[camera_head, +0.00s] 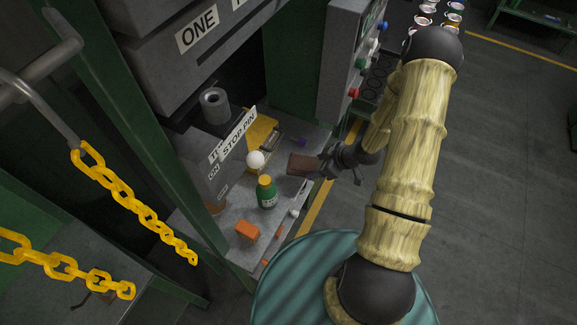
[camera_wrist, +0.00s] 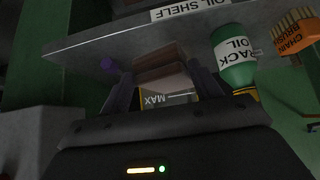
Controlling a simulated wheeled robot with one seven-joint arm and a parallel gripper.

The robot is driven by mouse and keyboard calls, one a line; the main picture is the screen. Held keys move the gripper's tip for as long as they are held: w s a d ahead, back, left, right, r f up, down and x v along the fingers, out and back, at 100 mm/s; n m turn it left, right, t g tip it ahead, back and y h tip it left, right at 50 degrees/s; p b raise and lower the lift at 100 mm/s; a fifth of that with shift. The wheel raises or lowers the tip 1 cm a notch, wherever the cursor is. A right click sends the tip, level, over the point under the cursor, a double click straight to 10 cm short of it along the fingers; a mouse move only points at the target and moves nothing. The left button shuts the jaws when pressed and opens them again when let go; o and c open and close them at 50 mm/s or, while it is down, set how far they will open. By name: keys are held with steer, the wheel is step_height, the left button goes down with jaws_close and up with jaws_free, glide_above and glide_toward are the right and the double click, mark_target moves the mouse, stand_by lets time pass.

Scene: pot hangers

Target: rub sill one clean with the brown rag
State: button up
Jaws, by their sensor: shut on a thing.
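My gripper (camera_head: 322,164) is shut on the brown rag (camera_head: 302,164), a folded brown block. It holds the rag over or at the right edge of the grey shelf (camera_head: 290,190); I cannot tell if they touch. In the wrist view the rag (camera_wrist: 162,68) sits between the two dark fingers, near the shelf edge (camera_wrist: 110,40). A sign reading ONE (camera_head: 198,32) is on the grey block at the top, above a dark opening. No sill is clearly marked, and marks on one cannot be made out.
Yellow chains (camera_head: 130,203) hang left. Open floor (camera_head: 490,200) lies right.

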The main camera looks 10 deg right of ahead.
steer(key=s+d, duration=0.1)
steer(key=s+d+r+p, duration=0.1)
steer(key=d, duration=0.1)
steer(key=s+d+p, duration=0.1)
steer(key=shift+s+d+r, duration=0.15)
steer(key=shift+d+r, duration=0.05)
steer(key=shift+d, duration=0.05)
stand_by(1.4)
